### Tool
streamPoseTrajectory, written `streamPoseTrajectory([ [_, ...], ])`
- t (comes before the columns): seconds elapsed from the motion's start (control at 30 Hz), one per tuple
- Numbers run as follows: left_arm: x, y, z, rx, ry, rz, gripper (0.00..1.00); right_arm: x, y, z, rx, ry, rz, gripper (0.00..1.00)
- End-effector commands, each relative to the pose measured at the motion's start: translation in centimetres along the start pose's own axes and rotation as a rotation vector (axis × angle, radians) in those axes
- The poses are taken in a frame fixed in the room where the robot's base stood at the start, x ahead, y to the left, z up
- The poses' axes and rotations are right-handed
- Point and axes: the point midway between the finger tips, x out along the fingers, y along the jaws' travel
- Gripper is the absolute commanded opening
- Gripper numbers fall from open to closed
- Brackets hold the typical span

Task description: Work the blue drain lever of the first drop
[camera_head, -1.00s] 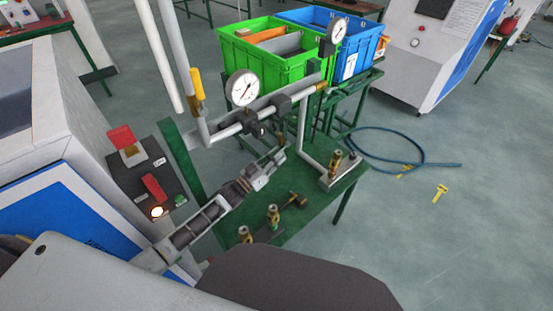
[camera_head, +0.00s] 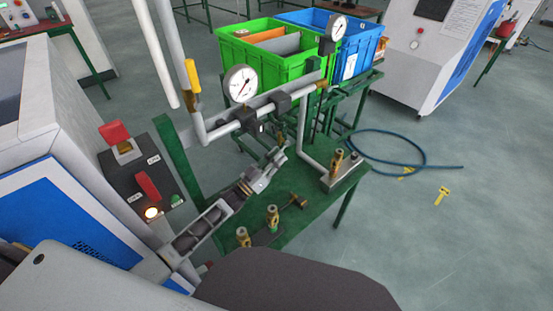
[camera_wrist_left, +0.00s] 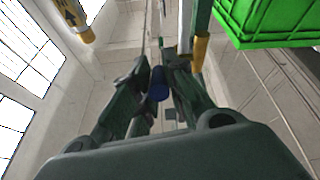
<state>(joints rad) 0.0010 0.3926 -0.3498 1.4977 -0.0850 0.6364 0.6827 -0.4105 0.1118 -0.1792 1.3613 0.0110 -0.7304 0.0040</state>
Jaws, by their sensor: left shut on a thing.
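In the left wrist view, the blue drain lever (camera_wrist_left: 157,84) lies between the two fingers of my left gripper (camera_wrist_left: 157,74), which is shut on it. In the head view, my left gripper (camera_head: 277,160) reaches in under the grey horizontal pipe (camera_head: 225,129), above the green table. The blue lever cannot be made out there, since the fingers cover it. A white pressure gauge (camera_head: 240,83) stands on the pipe just above and left of the gripper. My right gripper is not in view.
A yellow-handled valve (camera_head: 193,76) is on the upright pipe. Brass fittings stand on the green table (camera_head: 305,185). A grey control box with red switches (camera_head: 148,186) is at left. Green (camera_head: 245,62) and blue (camera_head: 355,65) crates stand behind. A blue hose (camera_head: 425,165) lies on the floor.

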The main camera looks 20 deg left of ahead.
Motion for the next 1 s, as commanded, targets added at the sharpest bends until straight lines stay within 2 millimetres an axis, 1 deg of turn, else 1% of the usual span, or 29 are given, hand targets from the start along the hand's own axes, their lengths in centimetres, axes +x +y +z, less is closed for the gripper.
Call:
streamPoseTrajectory([
  [0.3, -0.01, 0.06, 0.01, -0.001, 0.001, 0.001, 0.0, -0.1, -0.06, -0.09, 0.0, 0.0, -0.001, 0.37],
  [0.33, -0.02, 0.05, 0.02, -0.001, 0.001, 0.001, 0.17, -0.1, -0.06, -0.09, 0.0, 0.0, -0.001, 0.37],
  [0.5, -0.02, 0.03, 0.01, -0.001, 0.001, 0.001, 0.37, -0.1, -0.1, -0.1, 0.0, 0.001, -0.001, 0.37],
  [0.83, -0.07, -0.01, 0.02, 0.0, 0.0, 0.0, 0.37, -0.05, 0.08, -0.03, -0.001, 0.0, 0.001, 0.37],
  [1.0, -0.57, -0.02, 0.05, -0.001, 0.0, 0.0, 0.37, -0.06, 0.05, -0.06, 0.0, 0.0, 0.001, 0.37],
])
